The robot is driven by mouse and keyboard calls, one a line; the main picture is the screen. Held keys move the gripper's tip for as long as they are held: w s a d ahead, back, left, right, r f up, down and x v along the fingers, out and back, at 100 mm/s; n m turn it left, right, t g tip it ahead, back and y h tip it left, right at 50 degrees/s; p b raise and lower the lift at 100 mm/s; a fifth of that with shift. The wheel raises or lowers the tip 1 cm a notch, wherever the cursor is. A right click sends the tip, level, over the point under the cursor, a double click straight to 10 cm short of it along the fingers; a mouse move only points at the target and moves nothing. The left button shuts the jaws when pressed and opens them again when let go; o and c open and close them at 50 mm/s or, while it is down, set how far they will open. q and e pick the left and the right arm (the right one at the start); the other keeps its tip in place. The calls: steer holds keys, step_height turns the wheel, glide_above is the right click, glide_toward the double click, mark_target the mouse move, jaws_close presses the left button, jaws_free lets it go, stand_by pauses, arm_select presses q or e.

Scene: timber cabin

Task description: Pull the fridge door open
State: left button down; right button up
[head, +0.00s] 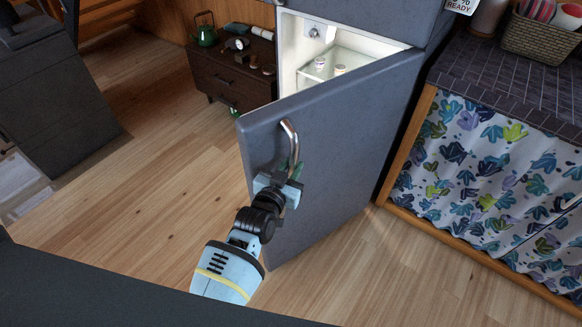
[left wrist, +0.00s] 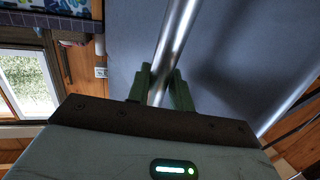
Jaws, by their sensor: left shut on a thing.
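The grey-blue fridge door (head: 340,140) stands partly open in the head view, swung out toward me. Its curved metal handle (head: 292,143) is near the door's left edge. My left gripper (head: 290,172) is at the lower part of the handle. In the left wrist view, the two green fingers of my left gripper (left wrist: 160,88) are shut around the metal handle bar (left wrist: 178,38), with the door surface (left wrist: 245,50) behind it. The lit fridge interior (head: 345,52) shows above the door, with small items on a shelf. My right gripper is in neither view.
A dark wooden cabinet (head: 228,82) stands behind and left of the fridge. A tiled counter with a leaf-patterned curtain (head: 480,160) is at the right. The wooden floor (head: 150,190) left of the door is clear.

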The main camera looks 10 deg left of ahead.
arm_select(q)
steer(key=c, duration=1.3)
jaws_free()
steer(key=shift+v, duration=3.85)
